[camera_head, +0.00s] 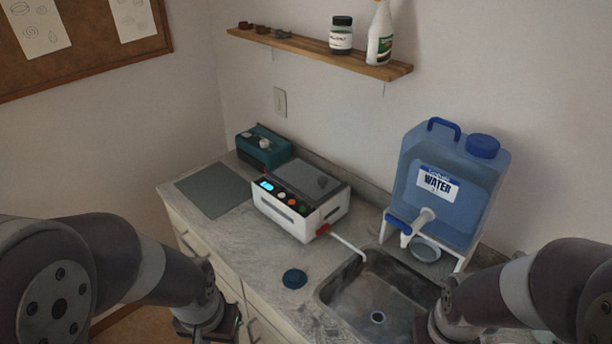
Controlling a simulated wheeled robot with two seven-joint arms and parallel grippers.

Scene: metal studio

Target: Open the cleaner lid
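The cleaner (285,217) is a white box on the counter, with a blue display, several coloured buttons and a red valve with a pale tube at its right front corner. My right gripper (428,330) is at the bottom edge by the sink, mostly hidden by my arm. Neither gripper touches the cleaner.
A sink (385,290) lies to the right, with a blue water tank (450,185) on a white stand behind it. A teal device (262,149) and grey mat (213,190) are left. A blue disc (294,279) lies in front. A wooden shelf (320,52) hangs above.

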